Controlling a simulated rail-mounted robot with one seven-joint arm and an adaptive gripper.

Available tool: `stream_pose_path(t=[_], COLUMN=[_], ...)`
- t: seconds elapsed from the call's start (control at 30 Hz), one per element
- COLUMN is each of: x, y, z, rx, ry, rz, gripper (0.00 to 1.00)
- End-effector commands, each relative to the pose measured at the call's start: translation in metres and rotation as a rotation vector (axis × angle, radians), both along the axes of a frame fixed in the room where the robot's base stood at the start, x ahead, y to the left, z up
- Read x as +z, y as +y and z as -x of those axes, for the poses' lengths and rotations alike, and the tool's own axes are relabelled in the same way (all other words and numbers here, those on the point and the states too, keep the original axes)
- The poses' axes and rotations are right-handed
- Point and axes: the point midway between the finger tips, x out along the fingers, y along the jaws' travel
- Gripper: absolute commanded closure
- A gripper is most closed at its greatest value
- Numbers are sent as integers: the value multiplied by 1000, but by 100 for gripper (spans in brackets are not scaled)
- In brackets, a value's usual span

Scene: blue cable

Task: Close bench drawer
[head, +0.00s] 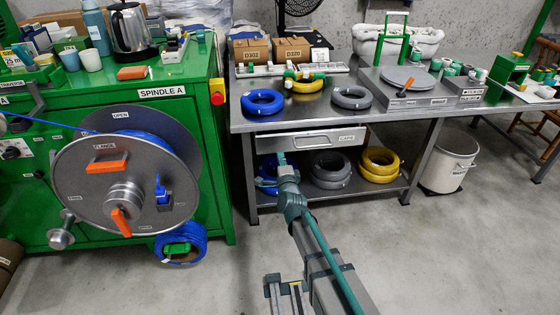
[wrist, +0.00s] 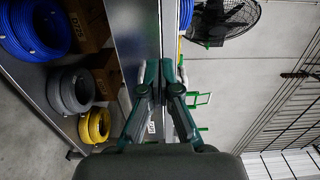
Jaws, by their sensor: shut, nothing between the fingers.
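The bench drawer (head: 340,138) is a light grey front with a long handle and a label at its right, under the front edge of the metal bench. It appears to stand slightly out, but I cannot tell how far. My gripper (head: 283,160) is at the drawer's lower left part, reaching up from the floor side. In the wrist view my gripper (wrist: 160,75) has its dark green fingers together and empty, in front of the grey drawer front (wrist: 140,35). The fingers hide part of the front, and I cannot tell whether they touch it.
The bench top (head: 400,118) carries coils, boxes and a scale. A green spindle machine (head: 215,110) stands at left, a white bin (head: 448,160) at right. The floor in front is free.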

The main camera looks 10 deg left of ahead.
Motion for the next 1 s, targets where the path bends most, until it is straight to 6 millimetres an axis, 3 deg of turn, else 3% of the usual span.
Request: stream_pose_path(t=[0.5, 0.7, 1.0], x=[-1, -1, 0], y=[35, 39, 40], z=[-92, -106, -106], rx=[0, 0, 1], ry=[1, 1, 2], rz=[1, 1, 2], gripper=[100, 100, 100])
